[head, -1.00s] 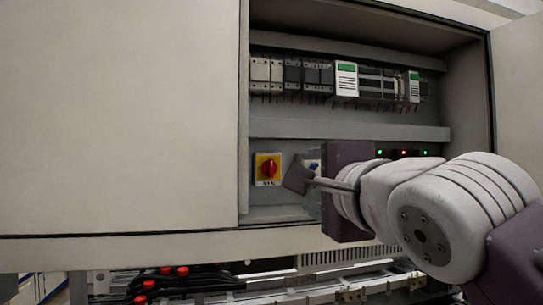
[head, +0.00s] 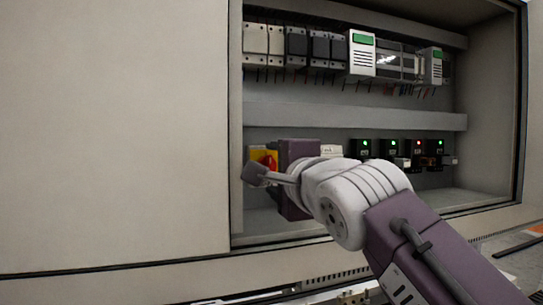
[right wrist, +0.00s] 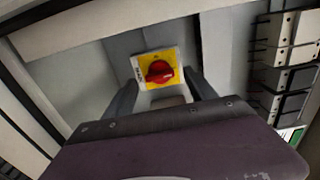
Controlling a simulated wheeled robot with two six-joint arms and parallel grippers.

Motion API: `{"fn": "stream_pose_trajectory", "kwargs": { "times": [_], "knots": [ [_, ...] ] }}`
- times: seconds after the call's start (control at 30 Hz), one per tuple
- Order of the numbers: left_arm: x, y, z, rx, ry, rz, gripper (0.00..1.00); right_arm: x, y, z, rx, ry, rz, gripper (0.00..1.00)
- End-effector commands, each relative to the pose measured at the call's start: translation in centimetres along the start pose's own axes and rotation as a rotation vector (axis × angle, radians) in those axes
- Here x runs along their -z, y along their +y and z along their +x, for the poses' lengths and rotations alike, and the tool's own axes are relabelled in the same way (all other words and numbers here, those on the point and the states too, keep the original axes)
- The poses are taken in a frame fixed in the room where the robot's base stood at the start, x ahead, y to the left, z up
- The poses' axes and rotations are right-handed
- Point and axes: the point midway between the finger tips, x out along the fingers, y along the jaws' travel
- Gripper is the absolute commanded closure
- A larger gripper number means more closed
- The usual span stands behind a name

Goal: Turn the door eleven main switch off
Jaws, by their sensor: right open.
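The main switch is a red rotary knob on a yellow plate (head: 257,155), mounted low at the left inside the open cabinet. In the head view my right gripper partly hides it. In the right wrist view the red knob (right wrist: 159,72) shows whole on its yellow plate, with lettering too small to read. My right gripper (head: 260,173) is open and empty, in front of the switch. In the right wrist view its fingers stand apart on either side below the knob, and I see no contact. My left gripper is not in view.
A large plain panel (head: 115,130) covers the left side, and its edge stands close to the switch. Black modules with green and red lights (head: 393,148) sit right of my gripper. A row of breakers and relays (head: 320,48) runs above. The cabinet's lower ledge (head: 440,200) is bare.

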Motion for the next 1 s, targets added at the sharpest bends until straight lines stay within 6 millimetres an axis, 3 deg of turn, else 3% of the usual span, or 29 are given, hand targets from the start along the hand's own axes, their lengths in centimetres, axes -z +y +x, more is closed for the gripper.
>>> {"fn": "stream_pose_trajectory", "kwargs": {
  "times": [0.13,0.43,0.67,1.0],
  "knots": [
    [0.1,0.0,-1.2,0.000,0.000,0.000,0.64,0.0,-0.2,1.8,-0.001,0.001,-0.001,0.35],
    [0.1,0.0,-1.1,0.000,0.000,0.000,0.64,0.0,0.0,2.2,0.001,0.000,0.000,0.35],
    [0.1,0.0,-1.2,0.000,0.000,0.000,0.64,0.0,0.0,2.1,0.002,0.000,0.000,0.97],
    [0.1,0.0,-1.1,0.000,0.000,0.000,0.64,0.0,-0.1,2.1,0.005,0.000,-0.035,0.97]
  ]
}}
